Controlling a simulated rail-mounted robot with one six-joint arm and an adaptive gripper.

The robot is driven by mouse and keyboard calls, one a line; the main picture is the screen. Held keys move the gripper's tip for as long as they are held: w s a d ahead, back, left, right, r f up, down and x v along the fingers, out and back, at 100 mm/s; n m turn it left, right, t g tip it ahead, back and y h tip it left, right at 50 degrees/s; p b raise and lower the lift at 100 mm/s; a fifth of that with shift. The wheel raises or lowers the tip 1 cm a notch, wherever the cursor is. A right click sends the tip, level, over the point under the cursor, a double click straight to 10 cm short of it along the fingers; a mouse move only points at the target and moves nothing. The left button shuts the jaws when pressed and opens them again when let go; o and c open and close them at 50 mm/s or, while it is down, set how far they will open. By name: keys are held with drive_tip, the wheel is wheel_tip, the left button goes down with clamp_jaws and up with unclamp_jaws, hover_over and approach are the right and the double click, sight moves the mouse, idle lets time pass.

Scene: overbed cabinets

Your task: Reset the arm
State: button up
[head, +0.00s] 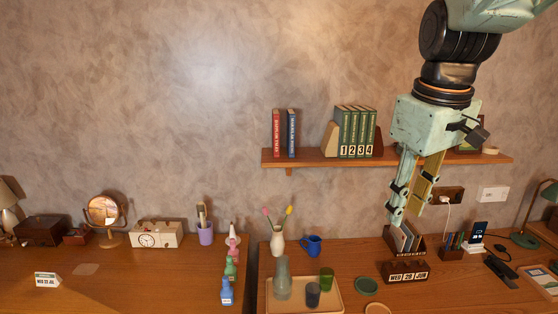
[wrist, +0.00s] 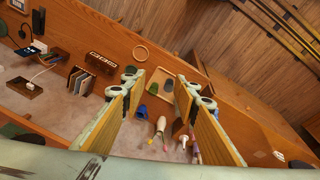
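My gripper (head: 406,212) hangs from my arm at the upper right of the head view, fingers pointing down. It is in front of the wall shelf (head: 220,0)'s right half, above the right desk. In the wrist view my gripper (wrist: 166,84) has its two fingers well apart, with nothing held between them. Beyond the gap the wrist view shows the tray (wrist: 187,93) with cups and the vase, some distance away. The fingers touch nothing that I can see.
The wooden shelf (head: 300,158) carries books and numbered green binders (head: 357,132). Below my gripper stand a file rack (head: 404,240) and a date block (head: 405,273). A tray (head: 335,307) with vessels is left of them. The wall at upper left is clear.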

drive_tip(key=s+a+f+m, duration=0.1)
drive_tip(key=s+a+m, duration=0.1)
drive_tip(key=s, duration=1.1)
drive_tip(key=s+a+f+m+t, duration=0.1)
drive_tip(key=s+a+m, duration=0.1)
drive_tip(key=s, duration=1.1)
drive_tip(key=shift+s+a+f+m, duration=0.3)
drive_tip(key=shift+a+m, duration=0.1)
drive_tip(key=shift+a, duration=0.25)
drive_tip(key=shift+w, duration=0.2)
idle(1.3)
